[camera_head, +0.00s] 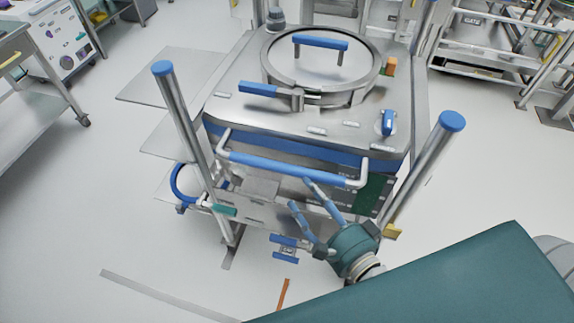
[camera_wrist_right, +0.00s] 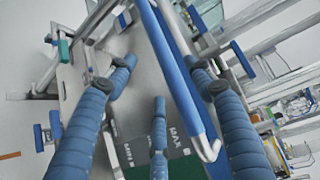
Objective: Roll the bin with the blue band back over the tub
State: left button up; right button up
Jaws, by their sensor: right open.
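The steel bin with the blue band (camera_head: 290,146) stands upright in the middle of the head view, with a round lid (camera_head: 322,68) on top. A blue push bar (camera_head: 290,167) with steel ends crosses its near side; the bar also shows in the right wrist view (camera_wrist_right: 182,75). My right gripper (camera_head: 301,193) is open and empty, just on the near side of the bar's right half. In the right wrist view the bar runs between its spread blue fingers (camera_wrist_right: 162,66), and I cannot tell whether they touch it. My left gripper is out of view. I cannot make out a tub.
Blue-capped posts rise at the bin's left (camera_head: 185,115) and right (camera_head: 425,165). A steel bench (camera_head: 35,110) stands at the left and a rack (camera_head: 480,55) at the back right. Pale floor (camera_head: 110,220) is open at the left, with an orange floor strip (camera_head: 284,295) near the front.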

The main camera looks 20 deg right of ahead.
aim_at(289, 172)
jog(key=p+x, duration=0.2)
jog(key=x, duration=0.8)
grip_shut()
